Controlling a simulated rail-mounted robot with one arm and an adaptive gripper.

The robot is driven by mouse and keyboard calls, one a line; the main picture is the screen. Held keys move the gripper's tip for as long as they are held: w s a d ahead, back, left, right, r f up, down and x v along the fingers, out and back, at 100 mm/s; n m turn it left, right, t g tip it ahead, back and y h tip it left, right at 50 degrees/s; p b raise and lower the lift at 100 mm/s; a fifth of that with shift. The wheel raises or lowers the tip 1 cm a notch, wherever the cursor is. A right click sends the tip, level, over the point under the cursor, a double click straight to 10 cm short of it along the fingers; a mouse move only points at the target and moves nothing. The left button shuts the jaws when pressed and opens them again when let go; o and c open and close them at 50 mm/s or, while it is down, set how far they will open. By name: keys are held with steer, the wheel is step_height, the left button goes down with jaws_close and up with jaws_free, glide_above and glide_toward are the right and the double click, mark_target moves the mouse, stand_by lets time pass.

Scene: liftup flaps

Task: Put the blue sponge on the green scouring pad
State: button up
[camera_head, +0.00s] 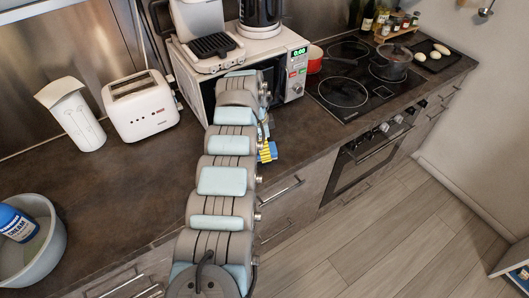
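A small blue and yellow item (268,152) shows at the right side of my arm, near the counter's front edge below the microwave. It may be the blue sponge, but most of it is hidden and I cannot tell for sure. I see no green scouring pad; my arm covers part of the counter there. My arm reaches up the middle of the picture toward the microwave. Its far end bends down behind the links, so my gripper's fingers are hidden. I cannot tell whether they touch the blue and yellow item.
A toaster (141,107) and a white container (72,115) stand left. A basin (52,250) holding a blue bottle (17,224) is front left. The dark counter (115,190) between is clear. A hob (345,92) lies right.

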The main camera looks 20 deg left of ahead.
steer(key=shift+d+f, duration=0.25)
steer(key=shift+f, duration=0.8)
steer(key=c, duration=1.1)
steer(key=shift+o, duration=0.2)
steer(key=shift+w+r, duration=0.1)
steer(key=shift+r, duration=0.05)
